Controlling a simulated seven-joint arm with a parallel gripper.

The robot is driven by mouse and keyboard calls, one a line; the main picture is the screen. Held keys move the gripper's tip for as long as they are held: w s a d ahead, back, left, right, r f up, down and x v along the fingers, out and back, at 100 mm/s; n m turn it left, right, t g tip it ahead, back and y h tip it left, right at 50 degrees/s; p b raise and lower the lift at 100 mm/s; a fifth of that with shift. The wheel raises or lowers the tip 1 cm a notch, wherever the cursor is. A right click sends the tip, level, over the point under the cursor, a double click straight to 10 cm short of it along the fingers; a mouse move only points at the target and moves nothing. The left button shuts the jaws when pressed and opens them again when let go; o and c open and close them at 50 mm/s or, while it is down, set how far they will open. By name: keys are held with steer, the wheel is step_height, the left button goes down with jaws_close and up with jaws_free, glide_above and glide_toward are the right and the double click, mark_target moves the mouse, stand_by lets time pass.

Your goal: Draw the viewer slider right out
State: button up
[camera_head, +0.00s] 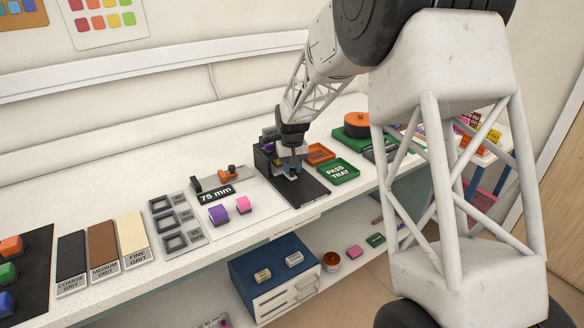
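A dark boxy device (264,160), apparently the viewer, stands on the bench near the middle of the view. A flat dark plate (314,192) lies in front of it and to its right. My gripper (292,174) points down at the front of the device, low over the plate. Small grey-blue parts show at the fingertips. I cannot tell whether these are fingers or a piece between them. The slider cannot be made out separately, and my gripper and wrist hide part of the device's front. Contact cannot be told.
A green pass tray (338,172) and an orange tray (319,153) sit to the right. Purple (217,214) and pink (243,204) blocks lie on a white sheet to the left, by a 75 mm gauge (216,195). A blue drawer unit (275,275) stands below the bench.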

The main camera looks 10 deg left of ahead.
jaws_close()
steer(key=shift+s+d, duration=0.1)
steer(key=s+d, duration=0.7)
steer(key=shift+r, duration=0.1)
steer(key=shift+s+d, duration=0.45)
steer(key=shift+d, duration=0.05)
steer(key=o, duration=0.6)
jaws_free()
